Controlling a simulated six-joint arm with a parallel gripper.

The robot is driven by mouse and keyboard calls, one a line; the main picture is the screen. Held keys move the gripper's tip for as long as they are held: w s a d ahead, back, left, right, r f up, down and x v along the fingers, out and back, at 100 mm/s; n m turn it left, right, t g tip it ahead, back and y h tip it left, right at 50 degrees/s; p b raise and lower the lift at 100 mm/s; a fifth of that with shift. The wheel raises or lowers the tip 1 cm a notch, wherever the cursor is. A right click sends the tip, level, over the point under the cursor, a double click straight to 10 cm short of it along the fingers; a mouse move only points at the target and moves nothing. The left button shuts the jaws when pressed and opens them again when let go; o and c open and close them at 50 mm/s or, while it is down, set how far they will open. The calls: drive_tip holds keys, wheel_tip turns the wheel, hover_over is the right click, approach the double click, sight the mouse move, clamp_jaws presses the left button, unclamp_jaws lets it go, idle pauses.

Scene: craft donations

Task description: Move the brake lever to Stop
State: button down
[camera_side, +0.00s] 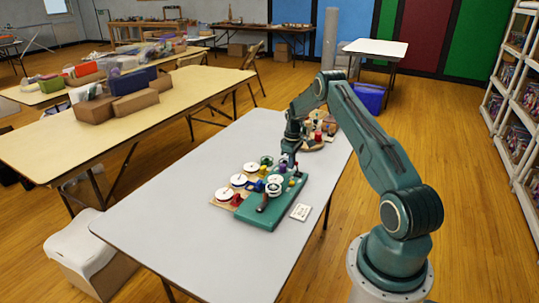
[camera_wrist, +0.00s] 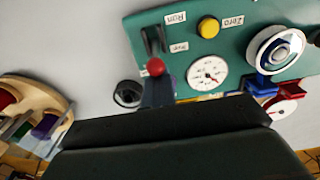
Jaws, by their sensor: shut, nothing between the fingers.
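A green control board (camera_side: 255,215) lies on the grey table, and it also fills the upper right of the wrist view (camera_wrist: 222,58). In the wrist view, a lever with a red knob (camera_wrist: 155,67) stands by a dark slot, near small upside-down labels; one appears to read Run. I cannot read a Stop label. My gripper (camera_side: 287,167) is over the far part of the board, pointing down. In the wrist view its narrow grey tip (camera_wrist: 157,92) is shut and empty, close to the red knob. I cannot tell whether they touch.
A yellow button (camera_wrist: 208,27), a white gauge (camera_wrist: 207,73) and a blue-and-white wheel (camera_wrist: 275,50) are close to the lever. A white card (camera_side: 301,212) lies beside the board. The table's (camera_side: 170,215) front left is clear.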

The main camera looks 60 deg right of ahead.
drive_tip(key=shift+w+f, duration=0.15)
drive_tip(key=shift+w, duration=0.35)
drive_tip(key=c, duration=2.1)
unclamp_jaws()
drive_tip(key=shift+o, duration=1.3)
wheel_tip(320, 180, up, 8)
drive_tip(key=shift+f, duration=0.25)
